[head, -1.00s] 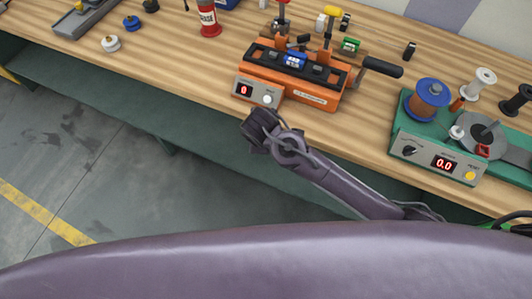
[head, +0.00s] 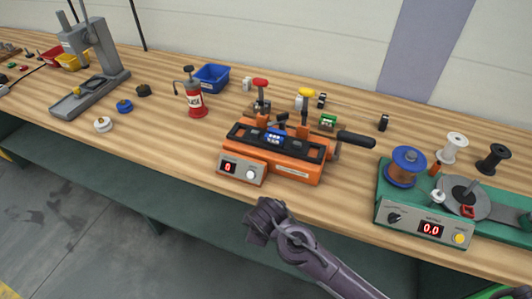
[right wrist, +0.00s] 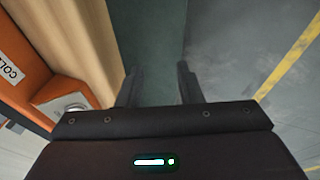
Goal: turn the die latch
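The orange machine (head: 300,172) stands at the bench's front edge in the head view, with a black top, a blue block (head: 275,136) in its middle and a black crank handle (head: 356,140) on its right. Small black levers (head: 281,117) show behind the blue block; I cannot tell which part is the die latch. My right gripper (head: 262,222) is in front of and below the machine, apart from it. In the right wrist view its two fingers (right wrist: 158,86) are apart with nothing between them, and the orange machine (right wrist: 25,70) is at the left. My left gripper is not in view.
A green machine (head: 425,215) with a copper spool (head: 405,167) stands to the right. A red grease can (head: 194,98), blue bin (head: 212,77) and grey press (head: 100,60) are left and behind. Red-handled (head: 260,83) and yellow-handled (head: 306,92) parts stand behind the orange machine.

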